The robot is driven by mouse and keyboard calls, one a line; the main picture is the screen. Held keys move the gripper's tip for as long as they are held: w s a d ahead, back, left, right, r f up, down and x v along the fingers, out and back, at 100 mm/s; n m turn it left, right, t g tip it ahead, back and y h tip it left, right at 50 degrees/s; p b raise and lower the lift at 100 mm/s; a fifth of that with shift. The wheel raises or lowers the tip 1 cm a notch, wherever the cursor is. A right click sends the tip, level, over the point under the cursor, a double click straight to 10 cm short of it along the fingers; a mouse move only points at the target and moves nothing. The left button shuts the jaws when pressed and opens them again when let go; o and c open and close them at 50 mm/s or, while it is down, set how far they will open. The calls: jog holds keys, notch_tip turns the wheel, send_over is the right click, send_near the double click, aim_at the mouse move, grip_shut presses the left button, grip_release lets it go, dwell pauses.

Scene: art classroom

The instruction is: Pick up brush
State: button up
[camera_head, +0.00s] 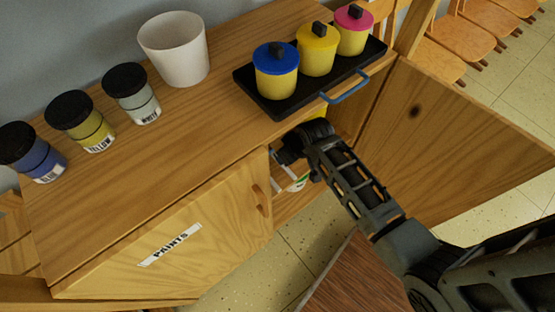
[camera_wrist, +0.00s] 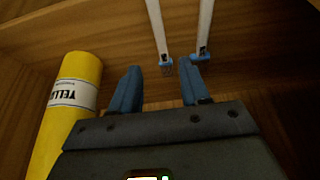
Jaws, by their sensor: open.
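Two brushes with white handles and blue ends show in the wrist view, inside a wooden cabinet: a left brush (camera_wrist: 156,27) and a right brush (camera_wrist: 205,27). My gripper (camera_wrist: 160,74) is open and empty. The left brush's blue end lies just ahead of the gap between the blue fingers. The right brush's end is just past the right fingertip. In the head view my gripper (camera_head: 287,152) reaches into the open cabinet (camera_head: 130,225) below its top. The brushes cannot be made out clearly there.
A yellow bottle (camera_wrist: 75,105) lies left of the gripper. An open door (camera_head: 450,150) stands right of my arm; the "PAINTS" door (camera_head: 220,225) is left. Above, a black tray (camera_head: 262,103) holds lidded yellow jars. A white cup (camera_head: 177,52) and paint jars stand on top.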

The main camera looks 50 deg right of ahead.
jog(key=shift+b+x, duration=0.5)
jog(key=shift+x, duration=3.1)
jog(key=shift+s+a+f, duration=0.1)
jog(key=shift+s+a, duration=0.05)
jog(key=shift+s, duration=0.05)
jog(key=shift+c, duration=0.4)
grip_shut()
